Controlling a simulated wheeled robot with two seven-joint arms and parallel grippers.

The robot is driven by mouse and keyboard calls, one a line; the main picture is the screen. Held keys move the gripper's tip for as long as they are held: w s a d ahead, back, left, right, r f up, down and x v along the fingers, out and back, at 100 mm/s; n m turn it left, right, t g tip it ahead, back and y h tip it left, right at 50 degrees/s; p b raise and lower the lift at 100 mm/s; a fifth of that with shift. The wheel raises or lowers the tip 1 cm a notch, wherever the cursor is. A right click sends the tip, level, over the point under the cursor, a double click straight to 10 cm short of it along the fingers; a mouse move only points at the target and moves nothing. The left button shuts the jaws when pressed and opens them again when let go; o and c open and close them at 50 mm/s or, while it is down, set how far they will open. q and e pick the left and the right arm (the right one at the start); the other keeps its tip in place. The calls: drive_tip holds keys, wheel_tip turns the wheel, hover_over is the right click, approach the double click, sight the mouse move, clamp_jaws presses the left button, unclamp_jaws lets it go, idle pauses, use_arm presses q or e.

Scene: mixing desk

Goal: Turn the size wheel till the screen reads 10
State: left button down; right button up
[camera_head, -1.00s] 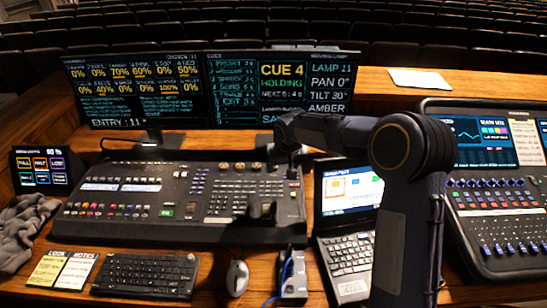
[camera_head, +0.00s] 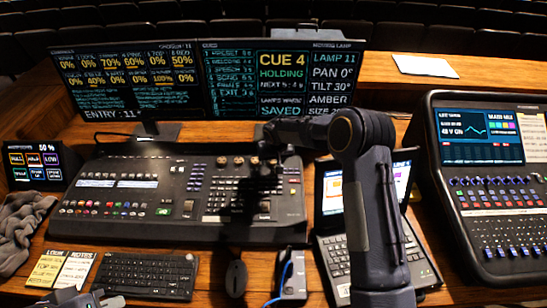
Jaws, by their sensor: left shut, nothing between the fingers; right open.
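The wide screen (camera_head: 283,82) stands behind the lighting console (camera_head: 130,190). Its right column reads LAMP 11, PAN 0°, TILT 30°, AMBER and a SIZE line, whose number is partly cut off by my arm. Small round wheels (camera_head: 222,160) sit in a row at the console's upper right; I cannot tell which is the size wheel. My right gripper (camera_head: 262,172) is a dark shape over the console's right part, near these wheels, and hides some keys. It is open; contact cannot be told. My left gripper (camera_head: 98,301) is shut and empty at the bottom left edge, before the keyboard.
A keyboard (camera_head: 146,275), a mouse (camera_head: 236,278) and a small box with a blue cable (camera_head: 291,276) lie in front. A laptop (camera_head: 333,258) and a fader desk (camera_head: 500,200) stand right. A grey cloth (camera_head: 20,230) and a small touch panel (camera_head: 36,165) are left.

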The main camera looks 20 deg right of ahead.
drive_tip(key=shift+f, duration=0.15)
drive_tip(key=c, duration=1)
drive_tip(key=n+y+b, duration=0.1)
drive_tip(key=n+b, duration=0.1)
drive_tip(key=n, duration=0.1)
drive_tip(key=shift+d, duration=0.2)
drive_tip(key=n+y, duration=0.1)
drive_tip(key=n, duration=0.1)
drive_tip(key=n+y+b, duration=0.1)
drive_tip(key=n, duration=0.1)
drive_tip(key=shift+w+d+n+g+b, duration=0.2)
drive_tip(key=shift+n+g+b, duration=0.1)
drive_tip(key=shift+g, duration=0.1)
drive_tip(key=o, duration=1)
